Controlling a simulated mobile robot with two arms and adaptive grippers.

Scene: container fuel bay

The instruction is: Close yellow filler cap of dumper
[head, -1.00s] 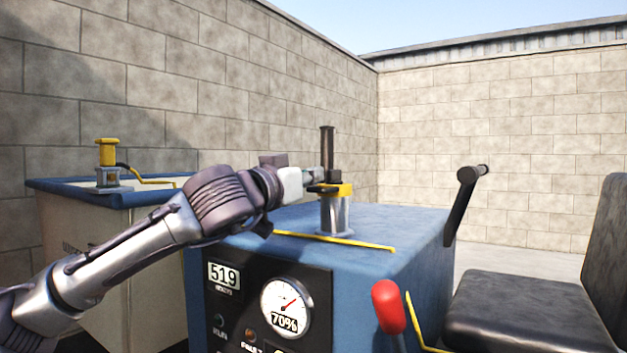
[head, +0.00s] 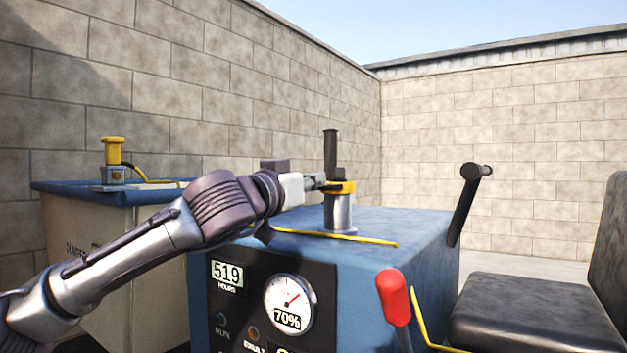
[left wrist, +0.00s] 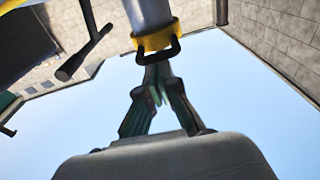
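The yellow filler cap (head: 343,187) sits on top of a silver filler neck (head: 339,214) on the blue dumper (head: 400,228). In the left wrist view the yellow cap (left wrist: 157,38) has a black loop handle (left wrist: 159,53). My left gripper (head: 322,182) reaches the cap from the left in the head view. In the left wrist view its two fingers (left wrist: 155,72) come together at the loop handle and look shut on it. The exact contact is small and dark. My right gripper is out of view.
A black upright post (head: 330,150) stands just behind the neck. A yellow line (head: 335,236) lies on the dumper's top. A black lever (head: 465,205), a red-knobbed lever (head: 394,298) and a seat (head: 530,310) are to the right. A cream tank (head: 110,225) with another yellow cap (head: 113,151) stands left.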

